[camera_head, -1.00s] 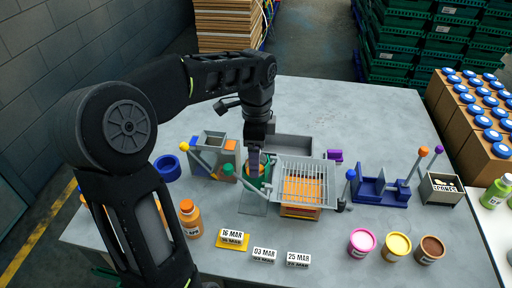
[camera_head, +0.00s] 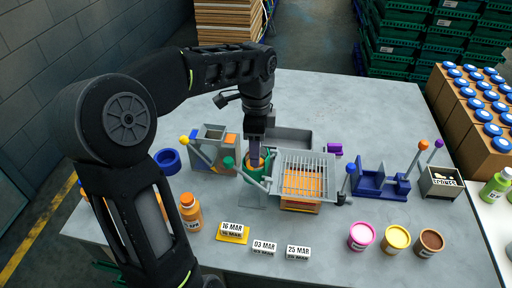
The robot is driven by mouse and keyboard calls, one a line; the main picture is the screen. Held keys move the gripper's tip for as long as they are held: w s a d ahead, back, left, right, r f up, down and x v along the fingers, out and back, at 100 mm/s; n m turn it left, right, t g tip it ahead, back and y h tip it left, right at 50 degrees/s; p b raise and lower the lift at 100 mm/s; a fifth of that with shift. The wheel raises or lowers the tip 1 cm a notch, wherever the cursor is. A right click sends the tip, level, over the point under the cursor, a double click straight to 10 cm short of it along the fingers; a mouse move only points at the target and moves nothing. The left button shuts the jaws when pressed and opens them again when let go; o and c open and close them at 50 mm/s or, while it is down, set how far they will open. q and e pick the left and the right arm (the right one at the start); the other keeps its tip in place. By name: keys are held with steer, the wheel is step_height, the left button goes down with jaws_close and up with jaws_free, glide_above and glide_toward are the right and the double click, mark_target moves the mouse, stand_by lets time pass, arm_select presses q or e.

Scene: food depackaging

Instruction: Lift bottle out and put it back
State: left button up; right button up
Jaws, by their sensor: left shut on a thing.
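My left gripper (camera_head: 255,155) points straight down into the green holder (camera_head: 252,174) near the middle of the table. It is shut on an orange bottle that stands in this holder. The bottle is mostly hidden by the fingers, the holder's wall and a grey lever with a green knob (camera_head: 228,163). I cannot tell whether the bottle is raised off the holder's floor. Another orange bottle (camera_head: 190,208) stands on the table at the front left, beside my arm. My right gripper is not in view.
A wire basket (camera_head: 316,163) on an orange-topped stand is close right of the holder. A grey hopper (camera_head: 207,145) is left, a grey tray (camera_head: 290,139) behind. A blue fixture (camera_head: 376,188) stands right. Date blocks (camera_head: 264,247) and paint-like tubs (camera_head: 397,238) line the front. The table's back is clear.

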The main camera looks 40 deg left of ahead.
arm_select(q)
jaws_close()
steer(key=shift+a, duration=0.2)
stand_by(0.3)
steer(key=o, duration=1.4)
jaws_free()
steer(key=shift+o, duration=0.2)
steer(key=shift+d, duration=0.1)
